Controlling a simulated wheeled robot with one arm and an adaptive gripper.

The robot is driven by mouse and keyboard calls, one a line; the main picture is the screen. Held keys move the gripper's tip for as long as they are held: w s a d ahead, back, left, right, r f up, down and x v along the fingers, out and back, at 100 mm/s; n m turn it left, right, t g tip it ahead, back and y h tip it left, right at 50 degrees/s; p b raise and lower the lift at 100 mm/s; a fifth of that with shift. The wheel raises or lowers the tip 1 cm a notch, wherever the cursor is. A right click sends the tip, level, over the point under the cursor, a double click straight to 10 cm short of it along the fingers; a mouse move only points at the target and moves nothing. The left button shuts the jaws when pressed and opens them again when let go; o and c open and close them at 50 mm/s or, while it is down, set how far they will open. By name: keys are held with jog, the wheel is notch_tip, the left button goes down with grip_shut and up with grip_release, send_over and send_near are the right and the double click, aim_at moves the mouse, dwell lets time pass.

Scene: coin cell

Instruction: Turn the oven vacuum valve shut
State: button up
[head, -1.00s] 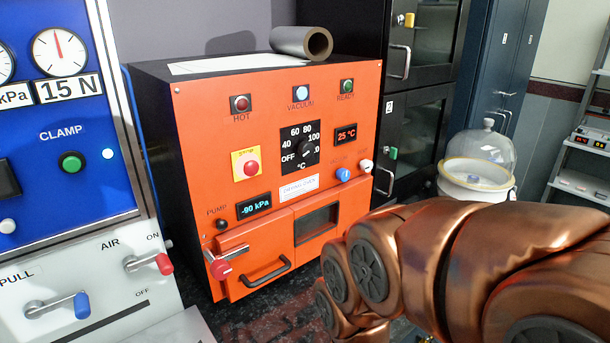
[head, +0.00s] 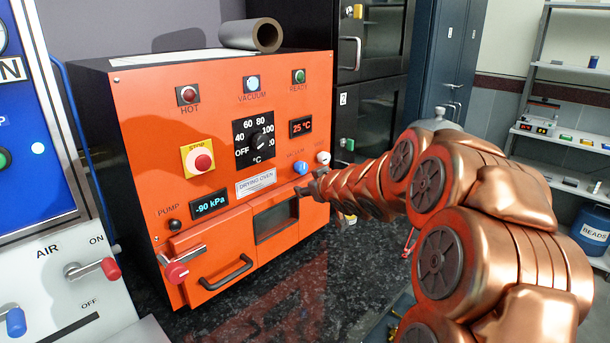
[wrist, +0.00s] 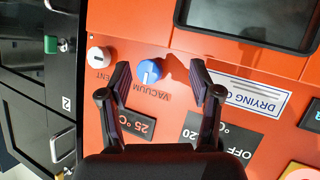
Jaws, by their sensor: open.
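The orange drying oven (head: 130,130) stands on the dark counter. Its blue vacuum valve knob (head: 301,168) is on the right of the front panel, beside the white vent knob (head: 323,157). In the wrist view the blue knob (wrist: 149,70) has a white pointer mark and lies between my open fingertips, apart from both. My gripper (wrist: 161,78) is open and empty, facing the panel. In the head view my gripper (head: 308,188) is near the panel, just below the blue knob. The pressure display (head: 210,204) reads -90 kPa. The vacuum lamp (head: 252,83) looks pale blue-white.
The oven's door handle (head: 226,273) and red-knobbed latch (head: 178,271) stick out at lower left. A metal roll (head: 245,35) lies on top of the oven. A control panel with levers (head: 75,270) stands at left. The counter (head: 330,245) before the oven is mostly clear.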

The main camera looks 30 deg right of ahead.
aim_at(304, 170)
jog(key=d+n+t+y+b, duration=0.2)
jog(key=d+n+t+y, duration=0.25)
jog(key=y, duration=0.25)
jog(key=shift+r+p+x, duration=0.2)
jog(key=shift+p+x, duration=0.05)
jog(key=shift+x, duration=1)
jog(key=shift+r+p+x, duration=0.25)
jog(key=shift+x, duration=1)
jog(key=shift+m+x, duration=0.25)
jog(key=shift+x, duration=0.9)
jog(key=c, duration=1.1)
